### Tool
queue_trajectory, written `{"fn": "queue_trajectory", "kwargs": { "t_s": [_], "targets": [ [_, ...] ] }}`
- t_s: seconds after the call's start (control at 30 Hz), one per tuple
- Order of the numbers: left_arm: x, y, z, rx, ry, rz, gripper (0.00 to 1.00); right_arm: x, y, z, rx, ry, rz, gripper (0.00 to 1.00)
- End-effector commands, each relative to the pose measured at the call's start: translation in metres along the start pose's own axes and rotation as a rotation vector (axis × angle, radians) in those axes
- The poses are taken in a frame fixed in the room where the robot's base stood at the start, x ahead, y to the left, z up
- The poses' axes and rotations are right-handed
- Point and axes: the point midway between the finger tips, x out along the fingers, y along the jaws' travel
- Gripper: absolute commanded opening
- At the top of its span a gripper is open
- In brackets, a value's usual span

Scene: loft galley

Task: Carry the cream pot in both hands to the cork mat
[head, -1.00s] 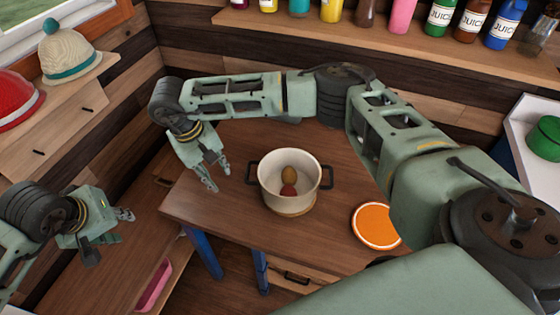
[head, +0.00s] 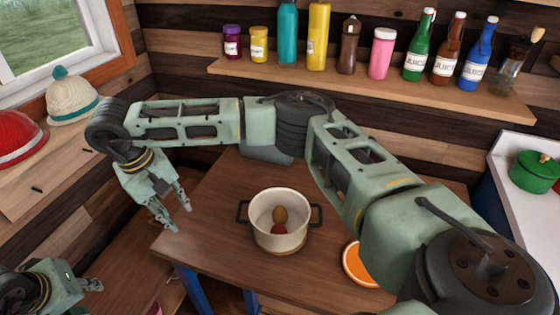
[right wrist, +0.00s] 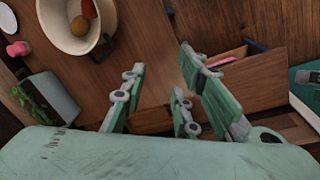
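The cream pot (head: 280,238) stands upright on the brown wooden table, its dark handles to left and right. A brown and a red round thing lie inside it. The pot also shows at the top left of the right wrist view (right wrist: 64,26). A thin tan edge (head: 283,252) shows under the pot; I cannot tell whether this is the cork mat. My right gripper (head: 179,216) is open and empty, left of the pot and apart from its handle. My left gripper (head: 91,292) looks open and empty at the lower left, away from the pot.
An orange disc (head: 356,266) with a pale rim lies right of the pot, partly behind my right arm. Bottles and jars line a wall shelf (head: 400,88). A green pot (head: 535,171) stands on a white counter at right. Hats sit at left. An open drawer (right wrist: 225,75) shows in the right wrist view.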

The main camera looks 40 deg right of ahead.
Motion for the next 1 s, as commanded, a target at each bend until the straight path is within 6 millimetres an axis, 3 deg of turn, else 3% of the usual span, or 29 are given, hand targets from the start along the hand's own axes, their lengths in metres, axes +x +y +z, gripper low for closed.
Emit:
{"fn": "queue_trajectory", "kwargs": {
  "t_s": [0.1,0.3,1.0],
  "targets": [
    [0.000,0.000,0.000,0.000,0.000,0.000,0.28,-0.019,0.001,-0.001,0.003,0.001,0.000,0.28],
    [0.000,0.000,0.000,0.000,0.000,0.000,0.28,-0.032,0.002,-0.001,0.004,0.000,0.001,0.28],
    [0.000,0.000,0.000,0.000,-0.001,0.000,0.28,-0.033,0.002,-0.001,0.003,-0.001,0.001,0.28]
  ]
}}
